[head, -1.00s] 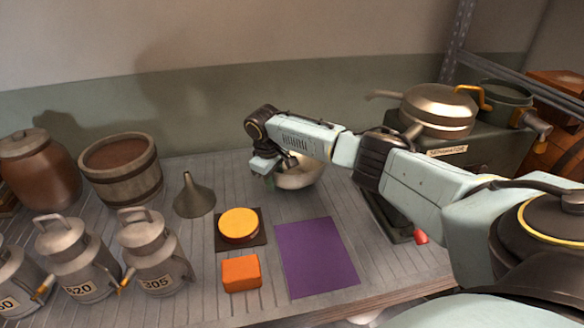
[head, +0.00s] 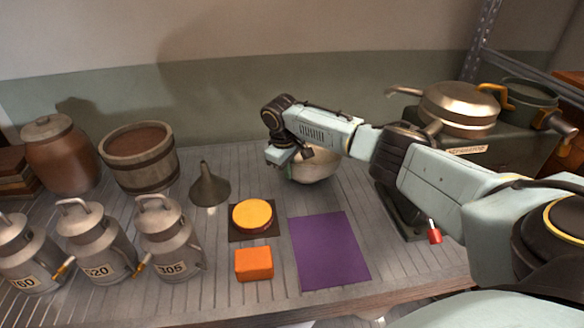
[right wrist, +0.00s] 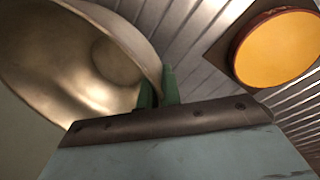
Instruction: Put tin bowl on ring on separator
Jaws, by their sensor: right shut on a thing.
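The tin bowl (head: 314,168) is a pale metal bowl at the back middle of the counter, partly hidden by my right arm. My right gripper (head: 284,160) is shut on its rim. In the right wrist view, the green fingers (right wrist: 158,92) pinch the rim of the bowl (right wrist: 115,62), whose hollow inside shows. The separator (head: 467,150) is a dark labelled box at the right. A dark green round, ring-like part (head: 528,95) with orange handles sits at its right; I cannot tell for certain that it is the ring. My left gripper is out of view.
A lidded metal vessel (head: 458,105) is on the separator. A yellow disc (head: 253,215), orange block (head: 254,263), purple mat (head: 330,250) and funnel (head: 209,186) lie left of my arm. Several milk cans (head: 170,240) stand at the left. A red padlock (head: 434,232) is below my arm.

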